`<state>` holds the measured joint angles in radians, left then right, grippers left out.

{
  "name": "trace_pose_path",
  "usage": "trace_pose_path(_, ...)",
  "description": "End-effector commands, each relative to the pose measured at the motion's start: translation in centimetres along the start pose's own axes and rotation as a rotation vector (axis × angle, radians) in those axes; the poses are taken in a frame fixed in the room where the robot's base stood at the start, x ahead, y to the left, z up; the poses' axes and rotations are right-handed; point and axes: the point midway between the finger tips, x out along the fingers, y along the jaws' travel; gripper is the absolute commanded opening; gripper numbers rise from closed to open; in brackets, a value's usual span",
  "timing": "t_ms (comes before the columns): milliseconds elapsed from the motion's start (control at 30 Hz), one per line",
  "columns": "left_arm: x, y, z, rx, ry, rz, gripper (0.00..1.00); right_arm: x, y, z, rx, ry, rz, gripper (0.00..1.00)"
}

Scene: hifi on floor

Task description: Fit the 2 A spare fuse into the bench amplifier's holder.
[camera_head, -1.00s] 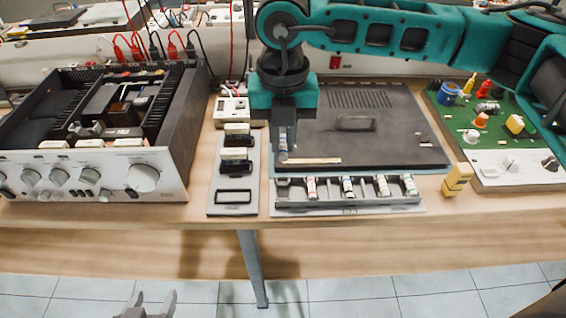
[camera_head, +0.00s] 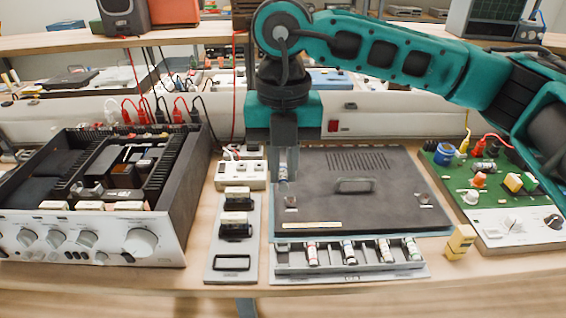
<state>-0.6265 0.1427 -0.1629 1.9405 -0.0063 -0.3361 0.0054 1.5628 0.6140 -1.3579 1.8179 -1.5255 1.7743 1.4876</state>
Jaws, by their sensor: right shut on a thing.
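The bench amplifier (camera_head: 91,235) stands open-topped at the left, with a silver knobbed front and dark insides. I cannot make out its fuse holder for certain. My right gripper (camera_head: 284,178) points down above the left part of the dark lidded panel. It is shut on a small pale cylinder that looks like a fuse (camera_head: 283,172); its rating is not readable. My left gripper is out of view.
A grey strip with black blocks (camera_head: 232,266) lies between amplifier and tray. The dark panel (camera_head: 350,205) has a raised handle. A yellow block (camera_head: 460,241) and a green circuit board (camera_head: 475,180) stand right. Red and black leads rise behind the amplifier.

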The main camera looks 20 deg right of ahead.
Motion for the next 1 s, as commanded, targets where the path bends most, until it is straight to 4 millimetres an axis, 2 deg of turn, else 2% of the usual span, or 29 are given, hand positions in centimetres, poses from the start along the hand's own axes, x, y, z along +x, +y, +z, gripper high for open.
trace_pose_path(433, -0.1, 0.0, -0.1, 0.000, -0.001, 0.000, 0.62, -0.2, 0.0, 0.0, 0.000, 0.000, 0.000, 0.00)
trace_pose_path(1000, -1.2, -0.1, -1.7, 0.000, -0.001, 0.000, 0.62, -3.6, 0.0, 0.0, 0.000, -0.001, 0.000, 0.00)
